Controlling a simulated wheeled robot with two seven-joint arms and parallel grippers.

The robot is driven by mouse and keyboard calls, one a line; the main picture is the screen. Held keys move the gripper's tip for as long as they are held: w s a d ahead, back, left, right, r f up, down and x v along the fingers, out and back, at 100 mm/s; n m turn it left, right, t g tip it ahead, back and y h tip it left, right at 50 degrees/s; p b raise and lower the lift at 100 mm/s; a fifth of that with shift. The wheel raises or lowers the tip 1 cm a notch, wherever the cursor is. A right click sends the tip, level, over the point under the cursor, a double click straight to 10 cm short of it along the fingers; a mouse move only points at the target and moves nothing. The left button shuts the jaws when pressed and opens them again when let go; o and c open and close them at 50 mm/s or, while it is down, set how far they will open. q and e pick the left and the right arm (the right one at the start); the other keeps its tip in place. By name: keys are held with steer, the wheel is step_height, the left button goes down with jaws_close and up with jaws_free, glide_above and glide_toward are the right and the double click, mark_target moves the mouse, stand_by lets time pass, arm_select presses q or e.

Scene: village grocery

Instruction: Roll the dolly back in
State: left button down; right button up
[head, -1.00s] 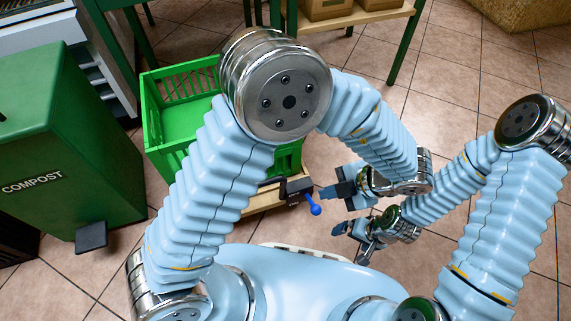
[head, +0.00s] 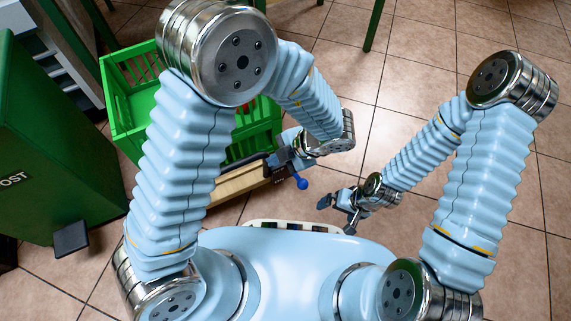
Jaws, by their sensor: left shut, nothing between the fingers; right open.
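The dolly is a low wooden platform (head: 238,184) on the floor, partly hidden behind my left arm. A green slatted crate (head: 128,104) stands on it. A dark fitting with a blue knob (head: 302,183) shows at the dolly's right end. My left gripper (head: 281,160) is shut with nothing in it. It is at that right end, close by the dark fitting and knob; I cannot tell whether it touches. My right gripper (head: 337,214) is open and empty, over the floor to the right of the knob.
A green compost bin (head: 55,145) with a black pedal (head: 71,238) stands left of the crate. Green table legs (head: 375,25) show at the top. The tiled floor (head: 420,60) on the right is clear.

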arm_select(q)
steer(key=shift+w+a+r, duration=0.1)
steer(key=shift+w+a, duration=0.1)
steer(key=shift+w, duration=0.05)
